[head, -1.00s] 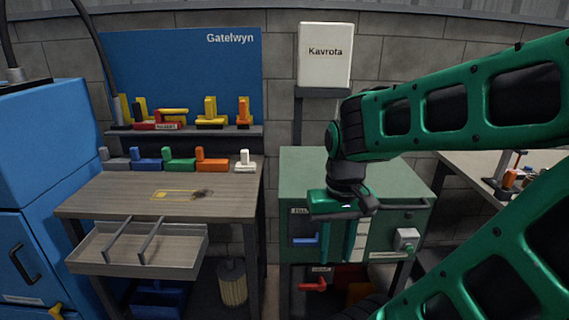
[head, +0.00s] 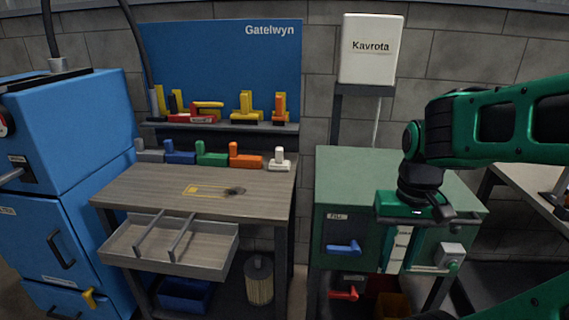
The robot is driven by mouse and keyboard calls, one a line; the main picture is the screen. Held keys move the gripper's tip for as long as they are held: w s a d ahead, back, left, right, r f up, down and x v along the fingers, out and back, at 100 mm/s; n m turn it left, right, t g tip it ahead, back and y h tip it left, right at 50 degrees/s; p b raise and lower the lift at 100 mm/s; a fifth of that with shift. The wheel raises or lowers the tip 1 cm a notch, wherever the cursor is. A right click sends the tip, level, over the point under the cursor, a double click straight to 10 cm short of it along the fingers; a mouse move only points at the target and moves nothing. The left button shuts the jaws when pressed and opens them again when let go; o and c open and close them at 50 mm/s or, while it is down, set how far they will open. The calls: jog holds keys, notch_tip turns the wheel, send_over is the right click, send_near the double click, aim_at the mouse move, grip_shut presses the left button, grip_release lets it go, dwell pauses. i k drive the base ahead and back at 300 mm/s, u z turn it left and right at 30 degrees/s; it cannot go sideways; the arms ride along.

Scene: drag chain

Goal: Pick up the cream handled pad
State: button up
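The cream handled pad (head: 280,160) sits upright at the right end of a row of coloured handled pads along the back of the wooden workbench. It has a flat base with an upright grip. My gripper (head: 412,268) hangs pointing down at the right, in front of the green cabinet. It is well to the right of the cream pad and apart from it. Its fingers look spread, with nothing seen held between them.
Orange (head: 245,157), green (head: 210,155), blue and grey pads stand left of the cream one. A shelf (head: 220,126) with yellow and red pieces is behind. An open divided drawer (head: 205,262) juts out below the benchtop. The green cabinet (head: 350,180) stands right.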

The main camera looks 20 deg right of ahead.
aim_at(279, 165)
jog(key=i, duration=0.9)
jog(key=u, duration=0.1)
